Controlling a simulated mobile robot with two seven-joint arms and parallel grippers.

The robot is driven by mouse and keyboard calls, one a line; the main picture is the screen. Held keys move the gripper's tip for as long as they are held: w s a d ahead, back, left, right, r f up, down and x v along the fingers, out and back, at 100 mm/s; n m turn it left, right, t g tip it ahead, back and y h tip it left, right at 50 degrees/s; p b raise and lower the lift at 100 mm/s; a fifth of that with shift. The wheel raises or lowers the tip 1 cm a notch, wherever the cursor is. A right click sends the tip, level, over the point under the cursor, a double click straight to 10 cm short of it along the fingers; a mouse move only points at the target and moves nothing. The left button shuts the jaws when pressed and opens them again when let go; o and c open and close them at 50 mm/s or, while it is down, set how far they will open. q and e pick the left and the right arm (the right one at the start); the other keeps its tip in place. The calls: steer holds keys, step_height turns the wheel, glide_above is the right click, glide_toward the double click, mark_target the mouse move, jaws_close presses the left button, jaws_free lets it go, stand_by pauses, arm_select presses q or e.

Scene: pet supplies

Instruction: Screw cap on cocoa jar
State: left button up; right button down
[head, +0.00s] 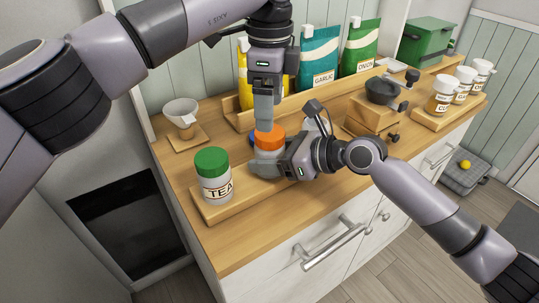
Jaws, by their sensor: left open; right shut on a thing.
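The cocoa jar (267,154) stands on a wooden tray, with its label not readable here. An orange cap (269,139) sits on top of its mouth; I cannot tell how tightly it is seated. My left gripper (265,126) points straight down over the orange cap, its fingertips at the cap's top edge; its jaws are open. My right gripper (268,168) comes in from the right, low down, and is shut on the jar's body, hiding its lower part.
A tea jar (216,187) with a green cap stands on the tray (225,212) to the left. A white cup-like funnel (182,113) stands behind it. Garlic (320,56) and onion (361,46) bags stand at the back. A wooden grinder (372,121) and small jars (441,98) are to the right.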

arm_select(q)
steer(key=shift+f, duration=2.8)
steer(key=shift+c, duration=0.3)
steer(key=c, duration=1)
steer(key=shift+c, duration=0.2)
